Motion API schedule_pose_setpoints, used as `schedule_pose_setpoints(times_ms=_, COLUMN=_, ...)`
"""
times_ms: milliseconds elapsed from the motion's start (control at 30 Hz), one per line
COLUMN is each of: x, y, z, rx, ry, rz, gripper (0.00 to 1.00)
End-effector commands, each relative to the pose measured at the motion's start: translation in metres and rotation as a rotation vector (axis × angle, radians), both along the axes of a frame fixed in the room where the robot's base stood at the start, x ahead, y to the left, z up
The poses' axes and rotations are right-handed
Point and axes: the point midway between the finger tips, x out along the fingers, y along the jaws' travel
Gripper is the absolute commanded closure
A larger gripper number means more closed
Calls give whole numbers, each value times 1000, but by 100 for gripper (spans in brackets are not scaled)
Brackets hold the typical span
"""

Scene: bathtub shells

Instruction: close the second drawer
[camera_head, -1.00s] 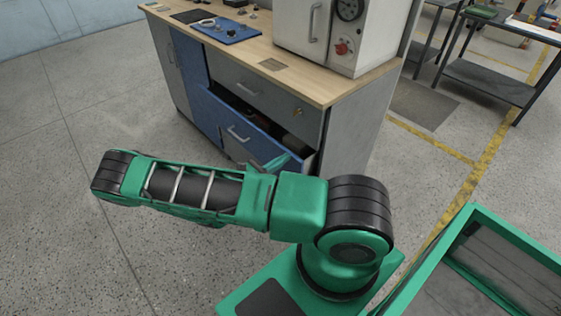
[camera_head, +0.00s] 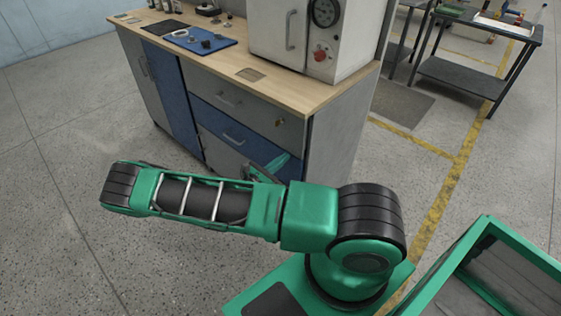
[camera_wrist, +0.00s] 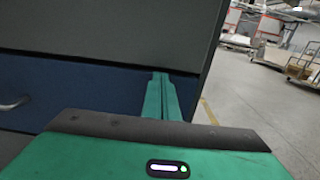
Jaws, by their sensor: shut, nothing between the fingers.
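The second drawer has a blue front (camera_head: 231,122) with a silver handle, below the grey top drawer (camera_head: 222,92) of the workbench cabinet. Its front now looks about flush with the cabinet face, and no open gap shows above it. In the wrist view the blue front (camera_wrist: 70,92) fills the left, with its handle at the far left edge. My gripper (camera_wrist: 161,76) is shut and empty, its fingers at the right end of the blue front, seemingly touching it. In the head view my gripper (camera_head: 278,163) is partly hidden behind my green arm.
The wooden worktop (camera_head: 190,45) holds a blue tray (camera_head: 200,40) and a white machine (camera_head: 296,38). A dark metal table (camera_head: 470,75) stands at the back right. The floor left of the cabinet is clear.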

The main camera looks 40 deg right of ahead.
Motion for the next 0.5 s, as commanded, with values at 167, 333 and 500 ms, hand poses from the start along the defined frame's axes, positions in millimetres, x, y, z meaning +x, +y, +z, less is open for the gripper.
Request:
schedule_pose_setpoints(times_ms=167, x=0, y=-4, z=2, rx=-6, ry=-3, rz=-5, gripper=100)
schedule_pose_setpoints(times_ms=333, x=-4, y=19, z=1, rx=-4, ry=-3, rz=-7, gripper=100)
schedule_pose_setpoints(times_ms=500, x=-11, y=53, z=1, rx=-2, ry=-1, rz=-10, gripper=100)
